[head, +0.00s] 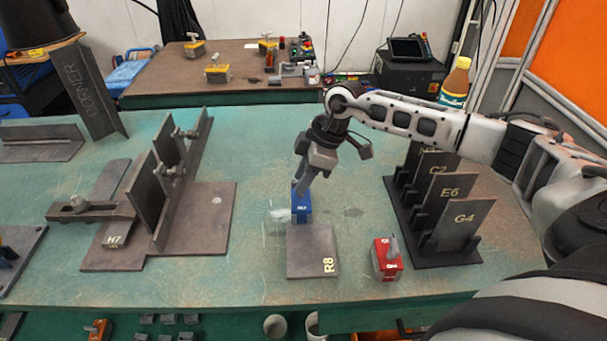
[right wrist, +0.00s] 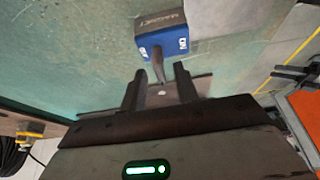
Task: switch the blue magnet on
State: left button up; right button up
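The blue magnet (head: 301,207) stands at the back edge of the plate marked R8 (head: 312,250). In the right wrist view the blue magnet (right wrist: 163,38) shows a face with ON at the right and what looks like OFF at the left. Its grey lever (right wrist: 158,68) sticks out between these marks toward my gripper. My right gripper (head: 303,182) is just above the magnet. In the right wrist view its two fingers (right wrist: 161,72) are apart, with the lever's end between them; I cannot tell whether either touches it. My left gripper is not in view.
A red magnet (head: 387,258) stands right of the plate. A dark rack (head: 447,250) of marked plates is farther right. A steel fixture (head: 190,225) with upright plates and clamps is at the left. Bare green table lies between the fixture and plate R8.

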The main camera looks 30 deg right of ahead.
grip_shut()
